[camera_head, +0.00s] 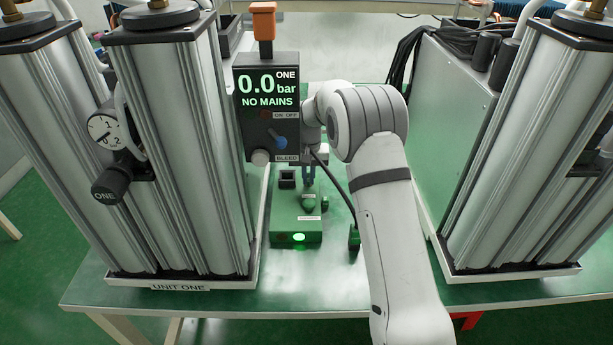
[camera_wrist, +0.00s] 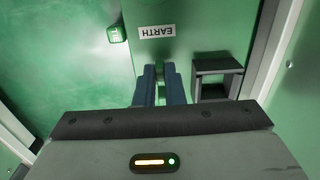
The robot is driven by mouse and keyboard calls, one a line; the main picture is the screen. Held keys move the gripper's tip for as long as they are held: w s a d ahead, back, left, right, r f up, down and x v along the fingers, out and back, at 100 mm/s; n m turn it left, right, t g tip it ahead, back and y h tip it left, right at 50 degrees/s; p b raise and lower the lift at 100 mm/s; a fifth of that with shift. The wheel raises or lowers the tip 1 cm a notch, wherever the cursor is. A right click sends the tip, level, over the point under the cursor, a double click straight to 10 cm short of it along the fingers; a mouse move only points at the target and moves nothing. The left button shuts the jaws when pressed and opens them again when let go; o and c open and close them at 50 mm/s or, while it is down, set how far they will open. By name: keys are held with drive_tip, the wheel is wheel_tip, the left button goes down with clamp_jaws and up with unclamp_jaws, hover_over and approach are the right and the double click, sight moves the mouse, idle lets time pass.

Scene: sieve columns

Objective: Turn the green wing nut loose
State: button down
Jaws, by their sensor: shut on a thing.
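The green wing nut (camera_head: 308,201) sits on top of the green box (camera_head: 284,225), behind a small white label. My gripper (camera_head: 309,184) reaches down to it from above, its two blue fingers shut on it. In the wrist view my gripper (camera_wrist: 159,70) shows its fingers nearly together, with only a narrow gap. The nut is hidden there by the fingers. The white label (camera_wrist: 157,31) reads EARTH, upside down, just beyond the fingertips.
A black square frame (camera_wrist: 217,76) stands close beside the fingers. A small green tagged block (camera_wrist: 117,34) lies on the other side. A display box (camera_head: 267,105) reads 0.0 bar, NO MAINS. Metal columns (camera_head: 180,130) stand left, more (camera_head: 510,150) right. A green lamp (camera_head: 299,237) glows.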

drive_tip(key=shift+a, duration=0.15)
drive_tip(key=shift+n, duration=0.3)
drive_tip(key=n, duration=0.2)
drive_tip(key=shift+d+n, duration=0.3)
drive_tip(key=shift+d, duration=0.05)
drive_tip(key=n, duration=0.4)
drive_tip(key=shift+w+d+n, duration=0.2)
drive_tip(key=shift+d+n, duration=0.1)
drive_tip(key=n, duration=0.3)
drive_tip(key=shift+w+d+n, duration=0.15)
drive_tip(key=shift+w+n, duration=0.05)
drive_tip(key=shift+n, duration=0.1)
drive_tip(key=shift+w+d+n, duration=0.1)
drive_tip(key=shift+w+n, duration=0.05)
drive_tip(key=shift+n, duration=0.85)
drive_tip(key=shift+w+d+n, duration=0.1)
drive_tip(key=shift+n, duration=0.9)
